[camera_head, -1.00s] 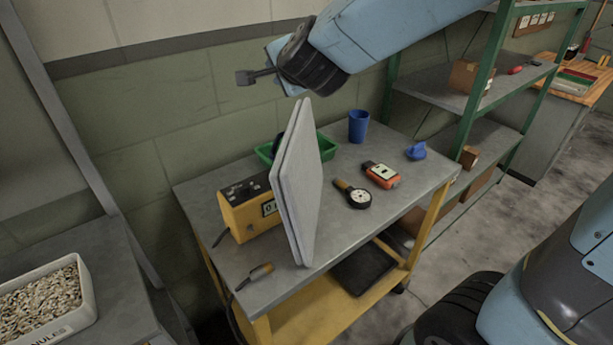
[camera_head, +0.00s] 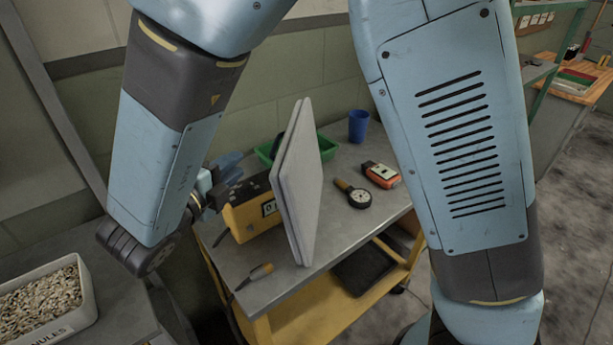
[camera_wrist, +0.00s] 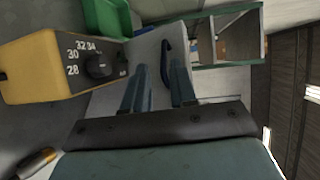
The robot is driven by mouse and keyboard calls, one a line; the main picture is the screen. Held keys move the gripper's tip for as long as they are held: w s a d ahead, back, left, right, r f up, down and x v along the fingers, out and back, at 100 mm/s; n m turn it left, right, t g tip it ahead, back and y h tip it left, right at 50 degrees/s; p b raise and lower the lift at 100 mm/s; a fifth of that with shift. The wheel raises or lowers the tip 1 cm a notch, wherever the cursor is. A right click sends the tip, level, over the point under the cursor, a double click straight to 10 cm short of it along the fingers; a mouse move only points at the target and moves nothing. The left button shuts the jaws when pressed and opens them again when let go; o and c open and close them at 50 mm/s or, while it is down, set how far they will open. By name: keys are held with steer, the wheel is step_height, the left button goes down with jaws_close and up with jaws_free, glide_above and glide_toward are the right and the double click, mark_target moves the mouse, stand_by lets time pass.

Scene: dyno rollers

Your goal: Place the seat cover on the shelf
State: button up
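The seat cover appears to be the pale grey, two-layered flat panel (camera_head: 298,180) standing on edge on the cart top. In the wrist view its pale face (camera_wrist: 145,48) carries a dark curved handle (camera_wrist: 166,62). My gripper (camera_head: 228,168) is left of the panel, above the yellow box, partly hidden behind my arm. In the wrist view my gripper (camera_wrist: 157,68) has its two fingers apart, with the handle in line beyond them. No grip on the handle shows. The green-framed shelf (camera_head: 540,72) is at the back right, mostly hidden by my arm; it also shows in the wrist view (camera_wrist: 228,38).
A yellow box with a dial (camera_head: 250,215) stands close by the panel. A tub of granules (camera_head: 45,305) is at lower left.

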steer(key=s+h, duration=0.2)
steer(key=s, duration=0.2)
glide_toward(273, 149)
steer(key=shift+m, duration=0.4)
steer(key=x, duration=0.4)
steer(key=shift+w+f, duration=0.25)
steer(key=shift+w, duration=0.1)
steer(key=shift+x, duration=2.7)
steer(key=shift+s+d+f, duration=0.1)
steer(key=shift+c, duration=0.2)
jaws_close()
